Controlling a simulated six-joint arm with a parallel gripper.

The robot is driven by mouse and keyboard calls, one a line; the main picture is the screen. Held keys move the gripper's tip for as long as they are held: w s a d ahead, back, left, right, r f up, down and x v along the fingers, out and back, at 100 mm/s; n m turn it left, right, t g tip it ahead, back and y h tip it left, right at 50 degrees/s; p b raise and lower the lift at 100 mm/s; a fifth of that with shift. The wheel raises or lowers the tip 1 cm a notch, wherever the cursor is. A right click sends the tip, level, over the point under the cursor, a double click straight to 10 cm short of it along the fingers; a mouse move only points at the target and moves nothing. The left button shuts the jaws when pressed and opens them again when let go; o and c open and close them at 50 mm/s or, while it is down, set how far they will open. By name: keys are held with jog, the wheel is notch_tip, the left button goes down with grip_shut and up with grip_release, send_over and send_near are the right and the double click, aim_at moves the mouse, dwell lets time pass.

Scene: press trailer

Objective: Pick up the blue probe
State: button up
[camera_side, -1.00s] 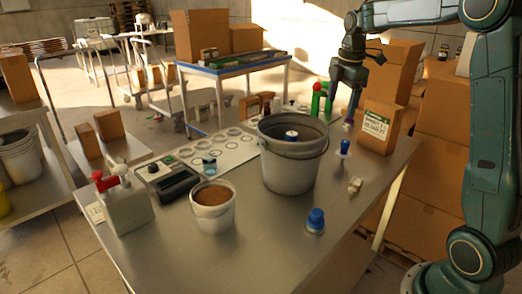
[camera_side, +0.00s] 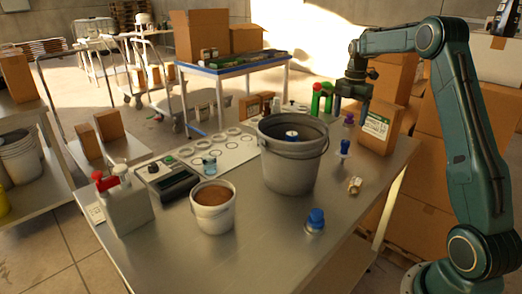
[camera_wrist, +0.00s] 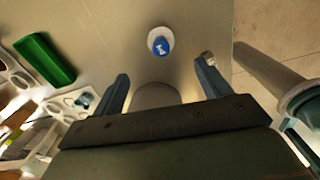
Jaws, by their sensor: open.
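The blue probe (camera_side: 344,147) stands upright on the metal table, right of the large grey bucket, with a pale disc around its lower part. A blue-topped thing on a white round base (camera_wrist: 160,43), apparently this probe, shows beyond my fingertips in the wrist view. My gripper (camera_side: 351,108) is open and points down over the far right part of the table, behind the probe in the side view. In the wrist view, my two fingers (camera_wrist: 161,75) are apart with no probe between them. A grey rounded surface shows between them; I cannot tell what it is.
The large bucket (camera_side: 290,170) stands left of the probe, and a carton (camera_side: 380,128) stands right of my gripper. Green bottles (camera_side: 317,99) are close on its left. A blue-capped jar (camera_side: 315,222) and a small pale part (camera_side: 355,185) lie nearer the camera.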

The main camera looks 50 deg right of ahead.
aim_at(346, 141)
notch_tip(346, 141, down, 8)
jog(key=shift+r, duration=0.15)
dwell(0.4)
jog(key=shift+s+f, duration=0.1)
jog(key=shift+f, duration=2.5)
jog(key=c, duration=1.1)
